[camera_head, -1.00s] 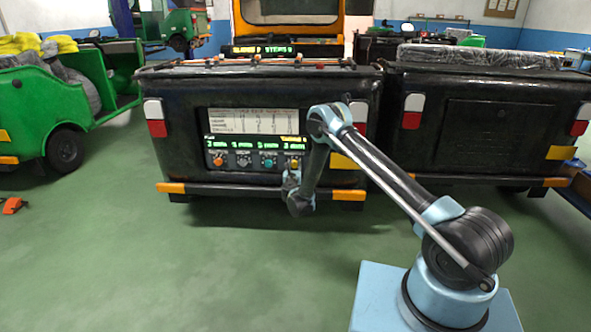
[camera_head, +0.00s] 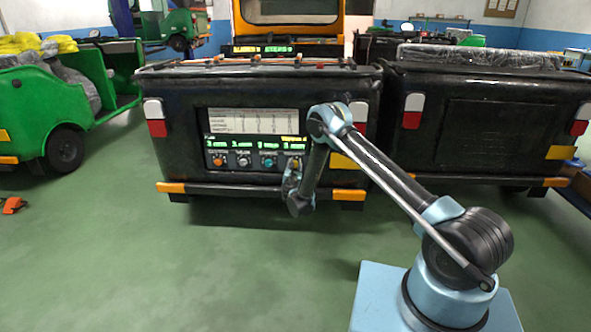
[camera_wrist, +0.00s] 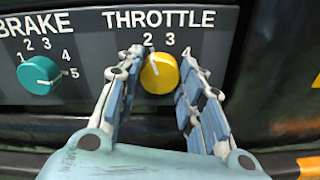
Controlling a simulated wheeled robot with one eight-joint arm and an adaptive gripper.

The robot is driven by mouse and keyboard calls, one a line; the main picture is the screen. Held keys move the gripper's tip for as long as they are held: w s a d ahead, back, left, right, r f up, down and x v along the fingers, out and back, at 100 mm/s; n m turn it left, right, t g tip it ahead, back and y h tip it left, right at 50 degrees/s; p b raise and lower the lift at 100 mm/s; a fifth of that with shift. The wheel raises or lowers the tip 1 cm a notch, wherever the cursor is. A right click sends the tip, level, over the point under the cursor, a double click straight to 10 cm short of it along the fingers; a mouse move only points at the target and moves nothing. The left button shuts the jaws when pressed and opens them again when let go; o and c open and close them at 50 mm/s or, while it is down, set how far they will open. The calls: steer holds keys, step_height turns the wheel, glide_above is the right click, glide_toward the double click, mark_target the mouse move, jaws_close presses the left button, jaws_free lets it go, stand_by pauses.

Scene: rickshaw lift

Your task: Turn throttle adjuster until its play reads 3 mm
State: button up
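The throttle adjuster (camera_wrist: 160,76) is a yellow round knob under the word THROTTLE in the wrist view. Its white pointer leans up and left, close to the 2 mark. The 3 and 4 show to the right; any mark left of 2 is hidden by a finger. My gripper (camera_wrist: 163,66) has one finger at each side of the knob, spread about as wide as it. A narrow gap seems to show at the right finger; contact at the left is unclear. In the head view, my gripper (camera_head: 293,173) is at the panel's right end. The green readouts (camera_head: 254,144) are too blurred to read.
The teal brake knob (camera_wrist: 39,75) sits left of the throttle knob. An orange knob (camera_head: 218,160) and a grey knob (camera_head: 243,160) are farther left. A black bumper with orange ends (camera_head: 347,194) runs below the panel. The green floor (camera_head: 200,270) in front is clear.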

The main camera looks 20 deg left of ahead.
steer(key=o, duration=0.3)
steer(key=shift+v, duration=3.7)
